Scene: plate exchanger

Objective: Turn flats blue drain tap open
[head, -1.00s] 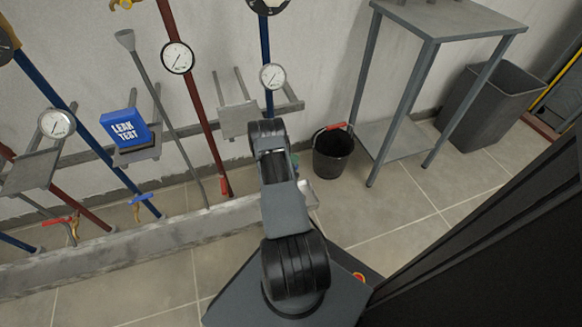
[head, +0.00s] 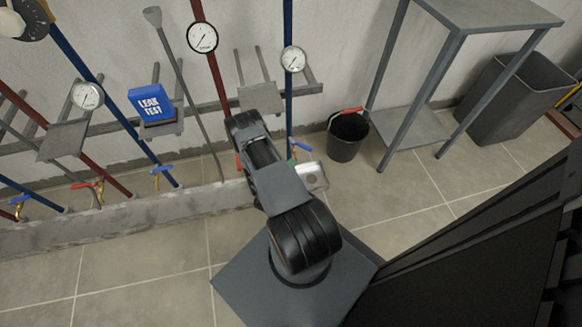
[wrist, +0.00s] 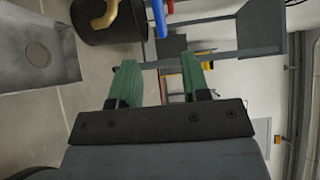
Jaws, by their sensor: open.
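Blue-handled taps sit low on the blue pipes in the head view: one at centre left (head: 161,170), one at the far left (head: 18,200), and one (head: 301,147) just right of my arm. No label tells which is the flats one. In the wrist view a tap with a blue lever (wrist: 159,18) and brass body (wrist: 122,14) is at the top, beyond my fingertips. My gripper (wrist: 158,72) is open, its two green fingers apart with nothing between them. In the head view my arm mostly hides the gripper; a bit of green shows near the right tap.
A black bucket (head: 345,140) with a red grip stands right of that tap. A low concrete curb (head: 120,218) runs along the pipes. A metal table (head: 480,14) and grey bin (head: 500,105) stand right. Floor in front is clear.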

